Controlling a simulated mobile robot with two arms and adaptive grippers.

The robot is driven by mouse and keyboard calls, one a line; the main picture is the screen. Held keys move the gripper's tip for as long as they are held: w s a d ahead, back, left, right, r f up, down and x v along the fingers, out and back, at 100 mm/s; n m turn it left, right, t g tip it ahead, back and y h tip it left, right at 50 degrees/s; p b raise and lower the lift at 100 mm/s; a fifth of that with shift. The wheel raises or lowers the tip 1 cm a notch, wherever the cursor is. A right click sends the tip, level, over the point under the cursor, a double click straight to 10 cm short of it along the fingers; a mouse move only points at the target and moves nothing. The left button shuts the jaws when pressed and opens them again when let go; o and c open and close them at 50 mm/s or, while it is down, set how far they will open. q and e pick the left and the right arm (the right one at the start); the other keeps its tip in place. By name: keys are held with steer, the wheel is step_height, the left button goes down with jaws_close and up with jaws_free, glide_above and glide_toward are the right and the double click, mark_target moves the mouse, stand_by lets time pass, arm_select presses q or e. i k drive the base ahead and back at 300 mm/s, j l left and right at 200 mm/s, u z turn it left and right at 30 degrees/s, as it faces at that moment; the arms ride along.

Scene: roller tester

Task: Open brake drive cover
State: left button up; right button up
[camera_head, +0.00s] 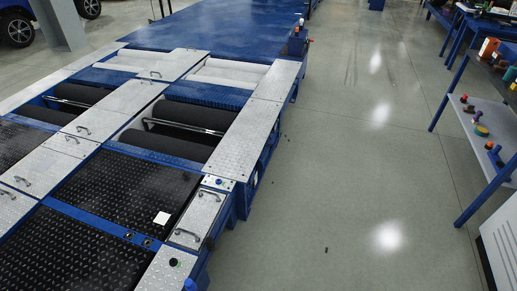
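The roller tester (213,118) fills the left half of the head view. Several silver tread-plate covers with bar handles lie flat and shut in its blue frame. One narrow cover (202,212) with a handle at each end is at the near right edge. Others lie in the middle strip (75,133) and at the left edge (14,203). I cannot tell which one is the brake drive cover. Neither of my grippers shows in this view.
Black rollers (165,143) lie in open gaps between the covers. The grey floor (345,180) right of the tester is mostly clear. A blue-legged shelf (485,135) with small items stands at the far right.

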mark_target(235, 157)
steer(key=i+u, duration=0.1)
steer(key=i+l+u, duration=0.1)
steer(key=u, duration=0.3)
steer(key=i+l+u, duration=0.1)
steer(key=u, duration=0.3)
steer(key=i+l+u, duration=0.15)
steer(key=u, duration=0.25)
steer(key=i+l+u, duration=0.15)
steer(key=l+u, duration=0.3)
steer(key=l, duration=0.85)
steer(key=l+u, duration=0.5)
steer(key=l, duration=0.75)
steer(key=k, duration=0.05)
